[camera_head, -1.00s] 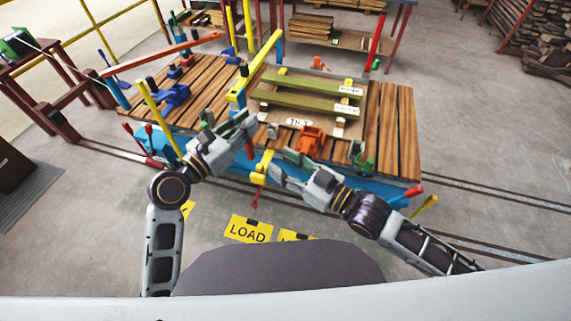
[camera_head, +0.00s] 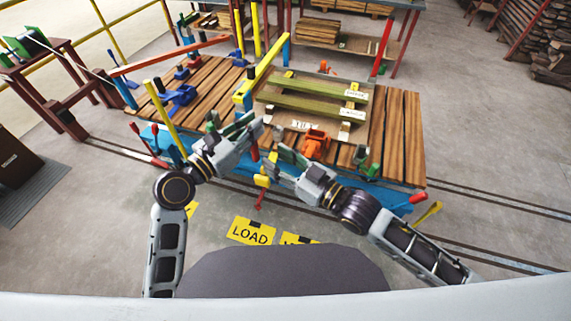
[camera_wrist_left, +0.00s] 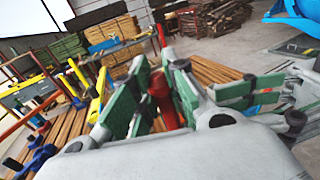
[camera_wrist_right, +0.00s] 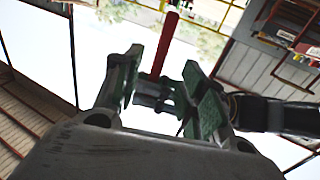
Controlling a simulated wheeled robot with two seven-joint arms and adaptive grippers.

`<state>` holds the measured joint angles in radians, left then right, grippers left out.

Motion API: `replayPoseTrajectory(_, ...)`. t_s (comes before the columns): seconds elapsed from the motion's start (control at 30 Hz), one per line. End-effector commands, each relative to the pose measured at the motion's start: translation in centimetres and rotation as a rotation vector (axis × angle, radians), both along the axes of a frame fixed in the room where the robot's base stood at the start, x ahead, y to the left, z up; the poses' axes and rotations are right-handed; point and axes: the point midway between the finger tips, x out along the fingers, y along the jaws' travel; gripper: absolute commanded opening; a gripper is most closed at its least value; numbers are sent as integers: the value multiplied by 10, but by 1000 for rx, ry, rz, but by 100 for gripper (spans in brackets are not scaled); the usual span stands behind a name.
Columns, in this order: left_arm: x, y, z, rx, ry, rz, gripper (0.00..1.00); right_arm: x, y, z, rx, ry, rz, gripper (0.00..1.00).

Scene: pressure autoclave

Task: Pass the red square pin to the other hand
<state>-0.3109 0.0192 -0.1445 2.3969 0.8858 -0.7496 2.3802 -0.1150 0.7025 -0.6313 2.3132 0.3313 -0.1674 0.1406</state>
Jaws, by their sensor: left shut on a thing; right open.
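The red square pin (camera_head: 255,151) hangs below the fingertips of my left gripper (camera_head: 254,128) in the head view. The left wrist view shows the pin (camera_wrist_left: 161,98) between the green-padded fingers, which are shut on it. In the right wrist view the pin (camera_wrist_right: 166,44) is a red bar standing out past the fingers. My right gripper (camera_head: 273,163) is open, just below and right of the left one, its fingers pointing towards the pin. In the right wrist view the pin lies in line with the gap between its fingers (camera_wrist_right: 163,98). I cannot tell whether they touch it.
A slatted wooden cart (camera_head: 403,140) stands just beyond both grippers, with green boards (camera_head: 315,100) and an orange clamp (camera_head: 315,144) on it. A yellow post (camera_head: 165,118) rises near my left arm. The floor by the LOAD sign (camera_head: 250,231) is clear.

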Motion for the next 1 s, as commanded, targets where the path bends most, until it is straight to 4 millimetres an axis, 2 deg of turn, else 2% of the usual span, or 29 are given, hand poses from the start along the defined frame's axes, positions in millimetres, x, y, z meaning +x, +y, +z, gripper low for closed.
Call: replayPoseTrajectory(1.0,0,0,0,-1,-1,0,0,52,63,0,-1,1,1,41)
